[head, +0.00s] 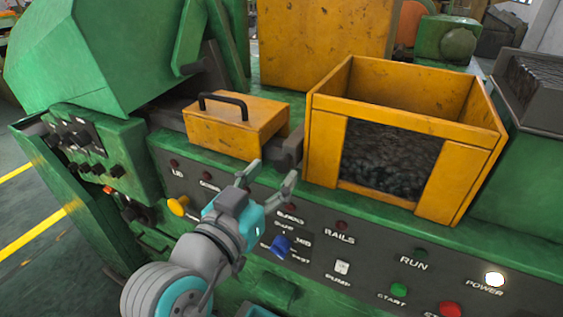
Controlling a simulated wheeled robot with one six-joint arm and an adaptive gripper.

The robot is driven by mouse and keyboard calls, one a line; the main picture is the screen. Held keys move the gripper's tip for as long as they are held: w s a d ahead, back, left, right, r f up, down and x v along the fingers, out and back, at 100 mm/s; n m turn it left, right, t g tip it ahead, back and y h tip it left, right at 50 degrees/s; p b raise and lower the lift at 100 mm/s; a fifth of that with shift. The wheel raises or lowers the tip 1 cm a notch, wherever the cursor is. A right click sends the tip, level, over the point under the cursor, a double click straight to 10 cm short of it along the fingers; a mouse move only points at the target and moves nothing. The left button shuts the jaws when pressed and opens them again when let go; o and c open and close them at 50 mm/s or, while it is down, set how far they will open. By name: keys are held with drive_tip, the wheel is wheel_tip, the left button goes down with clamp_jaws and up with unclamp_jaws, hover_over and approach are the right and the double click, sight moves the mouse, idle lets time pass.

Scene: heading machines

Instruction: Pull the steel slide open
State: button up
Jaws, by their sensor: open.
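My gripper (272,174) is open and empty, in front of the green machine's upper front edge. Its two fingers point up and away, below and left of the yellow bin. A dark steel bar (287,151) juts out between the small yellow cover (235,125) and the yellow bin (465,155). More dark metal (168,117) shows left of the cover. I cannot tell for sure which of these is the steel slide. The cover has a black handle (222,101) on top. My gripper appears apart from all of them.
The dark control panel (375,258) carries a yellow knob (178,205), a blue knob (280,246), a white switch (342,267), a green button (399,290), a red button (450,309) and a lit power lamp (495,279). Dark material fills the bin's front opening (388,160).

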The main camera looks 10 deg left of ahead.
sight(280, 166)
drive_tip(key=shift+x, duration=2.2)
clamp_jaws()
